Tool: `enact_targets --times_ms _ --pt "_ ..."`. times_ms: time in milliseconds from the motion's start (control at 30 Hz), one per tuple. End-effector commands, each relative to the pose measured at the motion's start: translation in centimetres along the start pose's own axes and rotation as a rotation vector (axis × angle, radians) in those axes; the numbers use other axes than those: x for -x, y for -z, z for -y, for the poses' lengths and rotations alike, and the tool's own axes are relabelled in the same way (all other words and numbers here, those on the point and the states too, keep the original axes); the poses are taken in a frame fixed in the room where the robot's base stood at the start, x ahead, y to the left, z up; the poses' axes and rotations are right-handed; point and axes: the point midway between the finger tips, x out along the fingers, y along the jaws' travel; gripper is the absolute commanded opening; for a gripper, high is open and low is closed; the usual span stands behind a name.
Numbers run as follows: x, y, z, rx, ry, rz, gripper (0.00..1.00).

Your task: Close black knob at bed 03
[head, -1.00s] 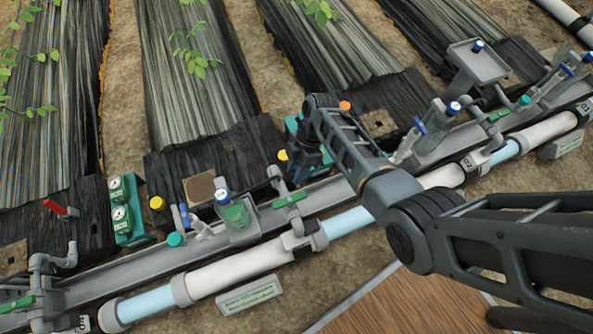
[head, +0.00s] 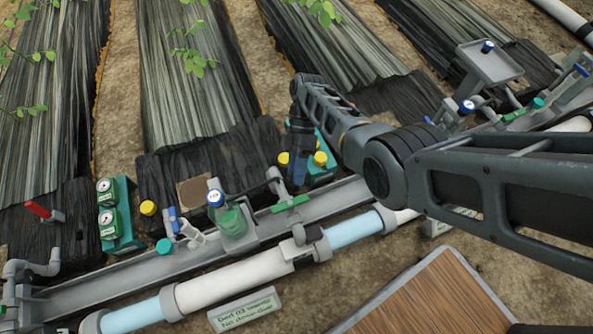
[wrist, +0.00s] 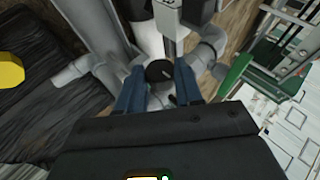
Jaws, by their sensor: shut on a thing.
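In the wrist view a round black knob (wrist: 158,71) with a light pointer mark sits between the two blue-grey fingers of my gripper (wrist: 160,84). My gripper is shut on it, and the knob is on grey pipework. In the head view my gripper (head: 297,183) points down beside the grey upright pipe, just right of the green lever (head: 290,203). The knob is hidden there by my gripper.
A wooden board (head: 440,300) lies in front.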

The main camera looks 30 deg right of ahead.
Motion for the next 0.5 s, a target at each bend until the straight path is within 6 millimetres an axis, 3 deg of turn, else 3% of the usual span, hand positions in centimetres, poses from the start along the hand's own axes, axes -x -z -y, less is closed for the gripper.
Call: enact_targets --times_ms 267,300,500 --pt "-0.17 -0.08 0.17 -0.002 0.008 0.001 0.05" --pt "-0.17 -0.08 0.17 -0.001 0.008 0.001 0.37" --pt "-0.11 -0.05 0.11 -0.001 0.005 0.001 0.56"
